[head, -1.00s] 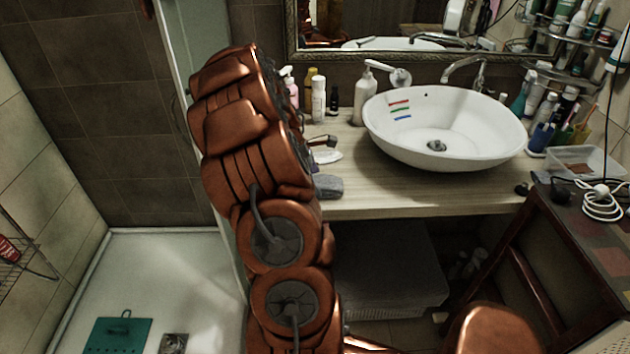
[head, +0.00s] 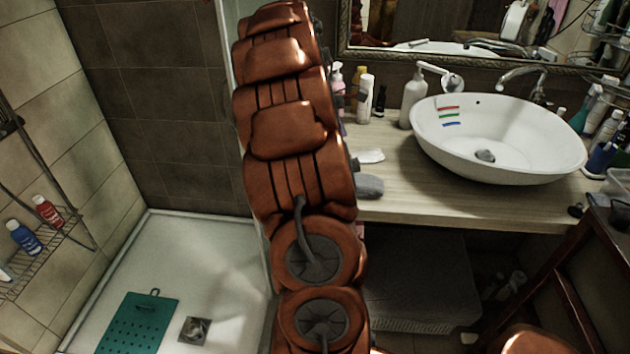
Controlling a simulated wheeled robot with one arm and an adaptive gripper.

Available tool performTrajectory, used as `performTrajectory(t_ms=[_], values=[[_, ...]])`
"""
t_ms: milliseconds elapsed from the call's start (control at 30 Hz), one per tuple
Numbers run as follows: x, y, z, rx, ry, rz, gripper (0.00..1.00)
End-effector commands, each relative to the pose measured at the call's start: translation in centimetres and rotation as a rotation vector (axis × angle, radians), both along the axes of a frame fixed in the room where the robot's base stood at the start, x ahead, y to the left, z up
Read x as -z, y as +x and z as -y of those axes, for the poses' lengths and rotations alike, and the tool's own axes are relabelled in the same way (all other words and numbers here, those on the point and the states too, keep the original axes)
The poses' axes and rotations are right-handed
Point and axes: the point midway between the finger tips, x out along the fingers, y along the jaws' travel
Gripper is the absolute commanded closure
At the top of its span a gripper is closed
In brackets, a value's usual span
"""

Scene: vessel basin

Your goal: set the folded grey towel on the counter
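A small grey soft-looking block (head: 369,186) lies near the front edge of the wooden counter (head: 480,203), just right of my arm. It may be the folded grey towel, but its folds are too small to make out, and my arm may cover part of its left side. My copper arm rises through the middle of the head view and hides the counter's left end. My gripper does not show, so what it holds cannot be seen.
A white basin (head: 500,140) stands on the counter. Bottles (head: 364,97), a soap dispenser (head: 413,100) and a white dish (head: 370,156) are to its left. A shower tray with a green mat (head: 140,322) is at left. A dark wooden frame (head: 580,270) stands at right.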

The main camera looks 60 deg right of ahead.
Motion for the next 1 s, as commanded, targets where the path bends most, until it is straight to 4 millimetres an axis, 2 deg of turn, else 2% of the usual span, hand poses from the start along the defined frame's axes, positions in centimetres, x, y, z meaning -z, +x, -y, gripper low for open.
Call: performTrajectory(t_ms=[167, 267, 333, 533, 700, 833, 1000], values=[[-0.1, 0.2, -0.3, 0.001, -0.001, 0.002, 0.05], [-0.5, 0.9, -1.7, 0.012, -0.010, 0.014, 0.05], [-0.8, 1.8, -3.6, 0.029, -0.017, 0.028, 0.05], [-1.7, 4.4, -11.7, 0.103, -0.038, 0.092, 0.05], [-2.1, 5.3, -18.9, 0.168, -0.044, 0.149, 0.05], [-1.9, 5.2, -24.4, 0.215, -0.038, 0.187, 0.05], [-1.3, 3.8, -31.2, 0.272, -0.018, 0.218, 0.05]])
